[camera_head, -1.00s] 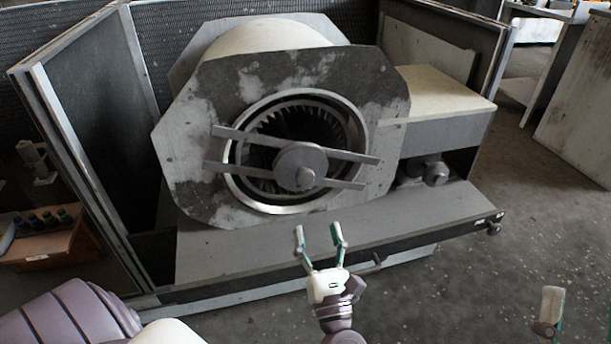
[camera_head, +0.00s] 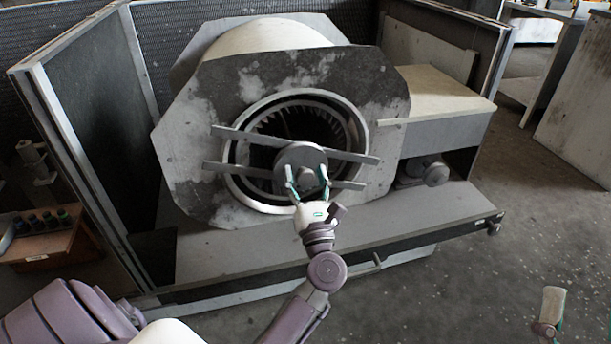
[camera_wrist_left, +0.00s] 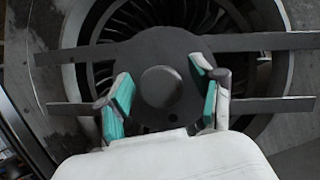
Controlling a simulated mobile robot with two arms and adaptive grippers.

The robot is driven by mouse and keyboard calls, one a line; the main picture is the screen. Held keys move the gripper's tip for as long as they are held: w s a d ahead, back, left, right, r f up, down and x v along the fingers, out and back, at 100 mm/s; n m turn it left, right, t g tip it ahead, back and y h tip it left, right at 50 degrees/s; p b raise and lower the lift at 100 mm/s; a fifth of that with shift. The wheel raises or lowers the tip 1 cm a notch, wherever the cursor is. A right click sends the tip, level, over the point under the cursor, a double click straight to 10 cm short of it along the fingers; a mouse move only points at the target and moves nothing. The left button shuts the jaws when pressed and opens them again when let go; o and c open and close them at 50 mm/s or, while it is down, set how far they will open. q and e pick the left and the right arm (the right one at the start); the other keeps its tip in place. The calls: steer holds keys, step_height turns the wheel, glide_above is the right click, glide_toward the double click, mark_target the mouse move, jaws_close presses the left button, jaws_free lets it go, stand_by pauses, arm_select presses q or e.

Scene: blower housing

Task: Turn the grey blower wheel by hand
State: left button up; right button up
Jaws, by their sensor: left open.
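The grey blower wheel (camera_head: 268,125) is a ring of dark vanes inside the round opening of the blower housing (camera_head: 195,150). Two flat bars cross the opening and carry a grey hub disc (camera_head: 298,155) with a round boss at its centre. My left gripper (camera_head: 308,184) is in front of the hub disc, its fingers apart on either side of the boss. In the left wrist view the open fingers (camera_wrist_left: 162,95) flank the boss (camera_wrist_left: 162,87) with gaps, and the wheel vanes (camera_wrist_left: 185,14) show behind the bars. My right gripper (camera_head: 550,310) is partly in view at lower right.
A flat grey ledge (camera_head: 410,225) runs in front of the housing. A box with a pale top (camera_head: 440,90) stands right of it, above a small motor (camera_head: 430,172). Dark panels (camera_head: 90,130) enclose the left side. Open floor (camera_head: 540,220) lies to the right.

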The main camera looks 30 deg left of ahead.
arm_select(q)
jaws_close()
stand_by(0.4)
